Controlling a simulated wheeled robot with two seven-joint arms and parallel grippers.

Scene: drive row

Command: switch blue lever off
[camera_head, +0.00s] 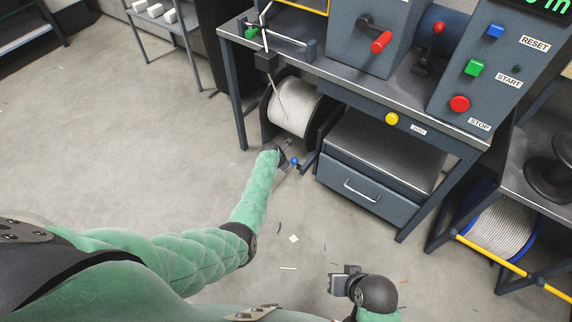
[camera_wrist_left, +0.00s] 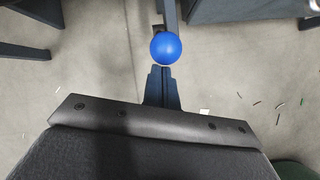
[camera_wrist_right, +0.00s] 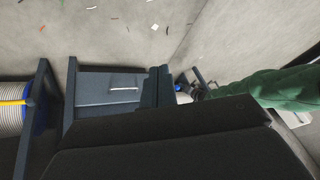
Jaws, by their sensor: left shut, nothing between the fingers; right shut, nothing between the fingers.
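The blue lever's round knob (camera_head: 294,161) is low beside the cable reel, at the end of a dark bar. In the left wrist view the blue knob (camera_wrist_left: 165,48) is just beyond my left fingertips, with its bar running up the picture behind it. My left gripper (camera_head: 284,168) is shut and empty, very close to the knob; whether they touch I cannot tell. Its shut fingers also show in the left wrist view (camera_wrist_left: 162,72). My right gripper (camera_head: 334,284) is shut and empty, low over the floor, away from the lever. The lever's pivot is not clear.
A white cable reel (camera_head: 291,106) sits under the workbench (camera_head: 335,73). A drawer unit (camera_head: 365,185) stands right of the lever. The bench carries a red-handled lever (camera_head: 381,42) and a panel with a blue button (camera_head: 495,31). Open floor lies in front, with small scraps.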

